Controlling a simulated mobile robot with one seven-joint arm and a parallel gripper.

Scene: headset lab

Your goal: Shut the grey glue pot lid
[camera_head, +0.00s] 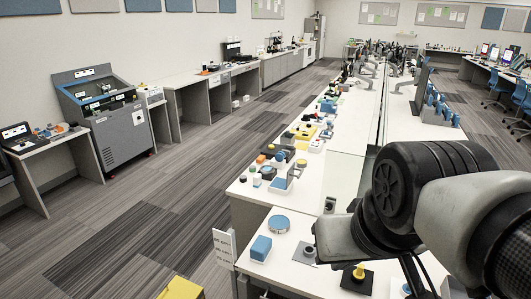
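A small grey piece (308,251) with a round raised part lies on the near white table, just left of my arm. It may be the grey glue pot; it is too small to tell, and I cannot make out whether a lid is open or shut. My arm fills the right foreground and hides part of the near table. Dark parts at its lower end (414,276) seem to belong to my gripper, over the table to the right of the grey piece. Its fingertips are not clear.
A blue block (261,247), a round blue-topped container (279,224) and a yellow knob on a black base (357,273) stand close by. Several small items crowd the table beyond. A white sign (224,248) stands at the left corner. Open carpet lies left.

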